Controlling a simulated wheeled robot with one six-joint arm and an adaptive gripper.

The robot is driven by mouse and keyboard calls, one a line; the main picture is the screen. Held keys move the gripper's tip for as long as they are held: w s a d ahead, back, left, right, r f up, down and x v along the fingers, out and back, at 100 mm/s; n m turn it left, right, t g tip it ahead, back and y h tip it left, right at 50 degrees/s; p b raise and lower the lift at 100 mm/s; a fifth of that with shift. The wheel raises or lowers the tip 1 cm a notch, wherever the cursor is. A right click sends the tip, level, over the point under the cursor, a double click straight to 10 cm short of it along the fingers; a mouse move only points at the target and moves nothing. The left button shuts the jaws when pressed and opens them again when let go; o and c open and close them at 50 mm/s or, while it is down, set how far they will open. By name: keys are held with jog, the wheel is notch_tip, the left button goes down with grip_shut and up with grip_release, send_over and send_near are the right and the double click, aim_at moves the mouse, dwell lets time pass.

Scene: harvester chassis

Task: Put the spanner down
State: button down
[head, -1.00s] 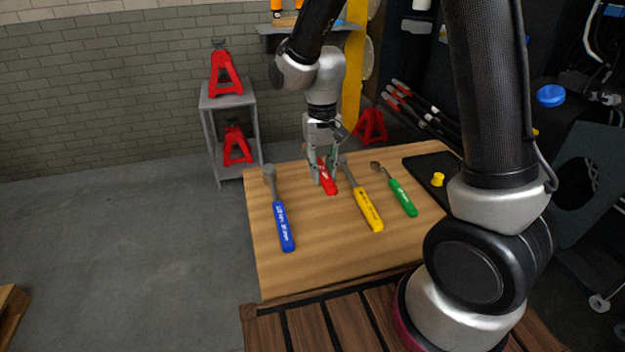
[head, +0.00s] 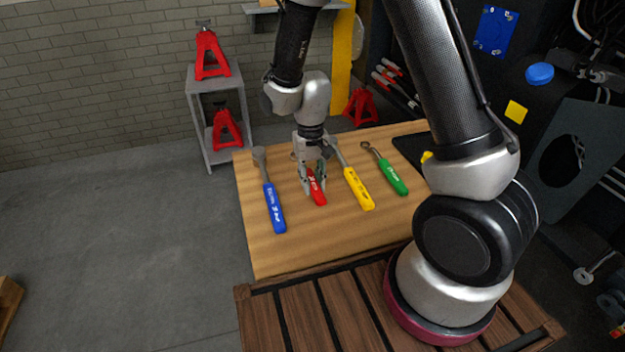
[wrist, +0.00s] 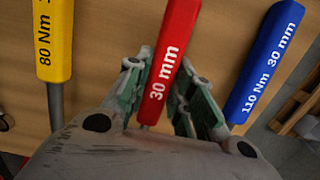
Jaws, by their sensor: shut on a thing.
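The red-handled spanner (head: 317,188) lies between the blue and yellow tools, at the level of the wooden table top. Its handle reads "30 mm" in the wrist view (wrist: 168,62). My gripper (head: 314,186) points down over it, shut on it with a finger on each side of the handle; it also shows in the wrist view (wrist: 160,88). The head of the red spanner is hidden behind my gripper. Whether the handle touches the wood or hangs just above it, I cannot tell.
On the wooden table (head: 258,252), a blue-handled tool (head: 274,208) lies left, a yellow-handled one (head: 358,189) and a green-handled spanner (head: 392,178) right. A black tray (head: 410,146) is at the right edge. Bare wood lies in front. Red jack stands (head: 211,55) stand on a grey shelf behind.

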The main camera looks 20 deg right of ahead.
jog(key=c, duration=1.2)
grip_release()
jog(key=shift+c, duration=0.2)
jog(key=d+r+t, duration=0.1)
jog(key=d+r, duration=0.1)
jog(key=r, duration=0.7)
jog(key=d+r, duration=0.3)
jog(key=r, duration=0.7)
jog(key=s+d+r+t, duration=0.2)
jog(key=s+d+r, duration=0.3)
jog(key=s, duration=0.4)
jog(key=s+d+r+t, duration=0.2)
jog(key=s+d+r, duration=0.3)
jog(key=s+d, duration=0.2)
jog(key=shift+s+r, duration=0.25)
jog(key=shift+s, duration=0.9)
